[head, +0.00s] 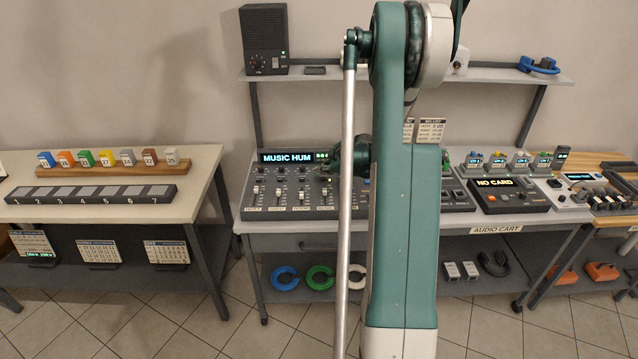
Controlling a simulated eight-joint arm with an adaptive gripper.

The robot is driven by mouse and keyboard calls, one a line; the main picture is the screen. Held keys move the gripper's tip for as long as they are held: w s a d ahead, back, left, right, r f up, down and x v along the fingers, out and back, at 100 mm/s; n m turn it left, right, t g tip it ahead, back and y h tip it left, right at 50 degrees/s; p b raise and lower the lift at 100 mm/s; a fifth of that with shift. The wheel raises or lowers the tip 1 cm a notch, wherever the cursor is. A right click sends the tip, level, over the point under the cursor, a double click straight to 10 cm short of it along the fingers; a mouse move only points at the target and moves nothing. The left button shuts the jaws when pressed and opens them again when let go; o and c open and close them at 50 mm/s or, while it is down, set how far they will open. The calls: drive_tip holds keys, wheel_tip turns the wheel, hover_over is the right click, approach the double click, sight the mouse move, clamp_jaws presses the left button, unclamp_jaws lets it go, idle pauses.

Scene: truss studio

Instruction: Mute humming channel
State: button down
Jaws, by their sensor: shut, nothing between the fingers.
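The audio mixer (258,196) lies on the audio cart, left of and behind my raised arm. Its display (286,157) reads "MUSIC HUM", with a small green readout (322,156) beside it. Rows of knobs and several faders (279,194) run along its face. The labels under the faders are too small to read surely; one seems to read "MUSIC". My upright arm hides the mixer's middle. A dark teal part of my arm shows just left of the upright link, over the mixer. My gripper's fingers are hidden, so contact with the mixer cannot be seen.
A speaker (265,40) stands on the shelf (480,76) above the cart. Right of my arm is a "NO CARD" unit (502,196). Coloured rings (285,278) and cables lie below. A left table (100,212) holds coloured blocks on a wooden rack (112,170).

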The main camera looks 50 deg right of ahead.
drive_tip(key=shift+r+p, duration=0.65)
drive_tip(key=shift+r, duration=1.65)
